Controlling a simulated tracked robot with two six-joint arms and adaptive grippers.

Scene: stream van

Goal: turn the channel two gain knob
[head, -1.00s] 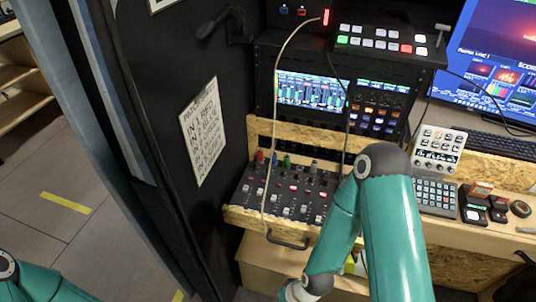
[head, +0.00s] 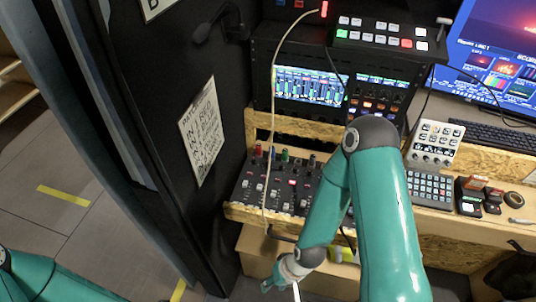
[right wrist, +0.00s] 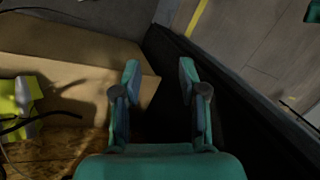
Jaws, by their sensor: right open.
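The audio mixer (head: 268,194) lies in a chipboard tray on the desk, with rows of lit buttons. A row of coloured knobs stands along its back: a red knob (head: 258,151), a blue knob (head: 272,153), a green knob (head: 285,155) and a grey one (head: 312,161). I cannot read labels to tell which is channel two gain. My right gripper (head: 272,286) is low, in front of and below the mixer's front edge, apart from the knobs. In the right wrist view its teal fingers (right wrist: 159,72) are open and empty. My left gripper is out of view.
A pale cable (head: 270,130) hangs across the mixer's left part. A wall sign (head: 201,130) is on the dark panel at left. A keypad (head: 430,188) stands right of my right arm. A yellow-green object (right wrist: 14,97) lies near the gripper in the wrist view.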

